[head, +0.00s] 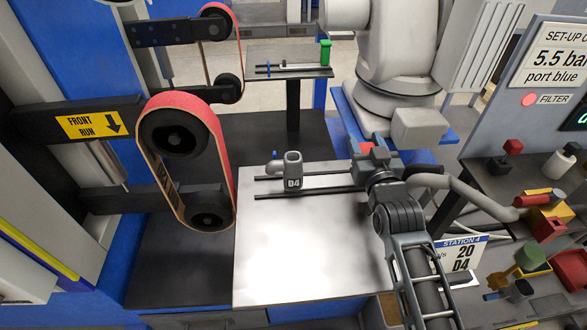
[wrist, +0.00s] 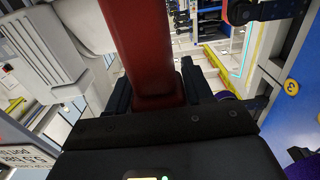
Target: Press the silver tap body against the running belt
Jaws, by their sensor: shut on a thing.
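The silver-grey tap body (head: 287,168), marked D4, stands on dark rails above a bare metal plate, its short spout pointing left. It is just right of the front belt (head: 222,140), a red loop around two black rollers, with a visible gap in the head view. My gripper (head: 372,165) is at the right end of the rails, apart from the tap body. It is shut on a red block (wrist: 152,50), which fills the space between the black jaws in the wrist view. The tap body cannot be made out in the wrist view.
A FRONT RUN sign (head: 92,125) has a down arrow. A second belt (head: 238,45) and a small stand (head: 290,72) with a green piece are behind. A white machine (head: 395,60) stands behind my gripper. A cluttered bench (head: 490,190) is at right. The metal plate's (head: 300,250) front is clear.

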